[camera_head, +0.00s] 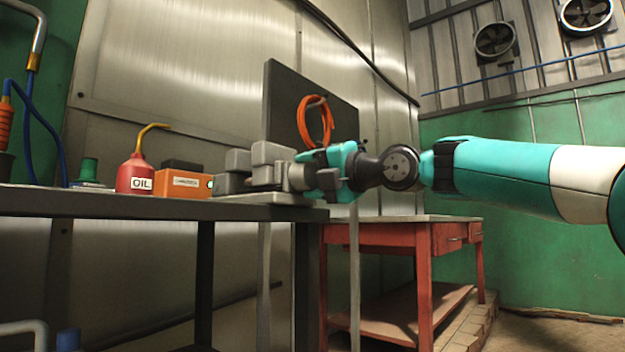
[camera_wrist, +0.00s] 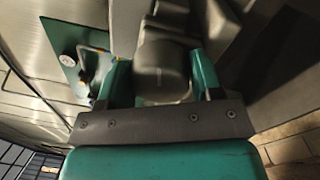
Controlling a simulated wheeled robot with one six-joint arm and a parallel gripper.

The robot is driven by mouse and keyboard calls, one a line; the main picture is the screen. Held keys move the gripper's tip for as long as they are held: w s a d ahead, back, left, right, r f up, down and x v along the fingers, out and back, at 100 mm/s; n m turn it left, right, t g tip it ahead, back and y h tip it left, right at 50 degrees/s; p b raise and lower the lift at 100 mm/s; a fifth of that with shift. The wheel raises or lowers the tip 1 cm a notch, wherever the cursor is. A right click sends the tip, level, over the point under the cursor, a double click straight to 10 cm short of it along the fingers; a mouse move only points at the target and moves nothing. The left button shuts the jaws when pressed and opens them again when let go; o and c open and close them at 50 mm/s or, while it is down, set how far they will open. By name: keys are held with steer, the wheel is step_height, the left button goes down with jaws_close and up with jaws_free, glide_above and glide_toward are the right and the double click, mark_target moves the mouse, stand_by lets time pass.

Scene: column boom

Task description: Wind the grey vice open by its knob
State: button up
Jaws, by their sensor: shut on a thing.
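The grey vice (camera_head: 265,155) stands at the right end of the dark workbench in the head view. Its two jaw blocks sit side by side, and any gap between them looks small. Its grey round knob (camera_head: 297,177) faces right, towards my arm. My gripper (camera_head: 318,174) reaches in from the right with its teal fingers at the knob. In the wrist view the knob (camera_wrist: 163,72) lies between the two fingers of my gripper (camera_wrist: 161,75), which is shut on it. The fingers hide part of the knob in the head view.
A red oil can (camera_head: 137,176) and an orange box (camera_head: 183,182) stand left of the vice on the workbench (camera_head: 150,200). Behind the vice is a dark panel (camera_head: 285,100) with an orange coil (camera_head: 316,122). A red table (camera_head: 385,237) stands further back.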

steer(key=shift+a+f, duration=0.1)
stand_by(0.3)
steer(key=o, duration=0.9)
steer(key=shift+o, duration=0.2)
steer(key=r+v, duration=0.1)
steer(key=v, duration=1.6)
steer(key=shift+d+f+p, duration=0.25)
steer(key=shift+f+p, duration=0.2)
steer(key=shift+f, duration=0.1)
steer(key=shift+s, duration=0.15)
